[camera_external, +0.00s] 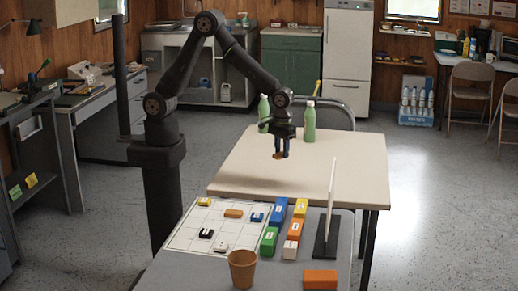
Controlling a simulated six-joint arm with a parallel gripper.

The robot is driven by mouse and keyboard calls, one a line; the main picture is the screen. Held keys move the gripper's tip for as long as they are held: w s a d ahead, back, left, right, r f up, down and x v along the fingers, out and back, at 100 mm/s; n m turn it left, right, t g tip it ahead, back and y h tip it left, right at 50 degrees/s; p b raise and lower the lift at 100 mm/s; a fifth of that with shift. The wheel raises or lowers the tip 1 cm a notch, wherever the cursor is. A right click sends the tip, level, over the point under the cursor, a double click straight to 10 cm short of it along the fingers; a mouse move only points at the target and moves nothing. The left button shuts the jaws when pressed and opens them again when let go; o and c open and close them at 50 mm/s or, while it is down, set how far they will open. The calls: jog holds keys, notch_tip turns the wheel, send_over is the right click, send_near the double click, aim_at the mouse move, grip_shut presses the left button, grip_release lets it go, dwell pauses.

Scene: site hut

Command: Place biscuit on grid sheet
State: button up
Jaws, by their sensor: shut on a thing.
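The white grid sheet (186,238) lies on the grey table at the front, nearer the camera and left of my gripper. Several small pieces lie on the sheet: a yellow one (204,201), an orange-tan one (233,213), a blue one (257,217), a black-and-white one (206,233) and a whitish one (220,247).
Coloured blocks (269,241) stand in two rows along the sheet's right side. A tan cup (242,268) stands at its near edge. Green bottles (309,121) stand on the beige table.

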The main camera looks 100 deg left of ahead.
jog(key=s+d+m, duration=0.3)
jog(key=d, duration=1)
jog(key=s+d+m, duration=0.3)
jog(key=d, duration=1)
jog(key=s+d+m, duration=0.4)
jog(key=s+d, duration=0.9)
jog(key=d, duration=0.5)
send_over(238, 235)
notch_tip(238, 235, down, 7)
jog(key=shift+s+r, duration=0.1)
jog(key=shift+a+f, duration=0.1)
jog(key=shift+f, duration=2)
jog(key=shift+f, duration=0.15)
jog(key=o, duration=0.9)
jog(key=shift+o, duration=0.2)
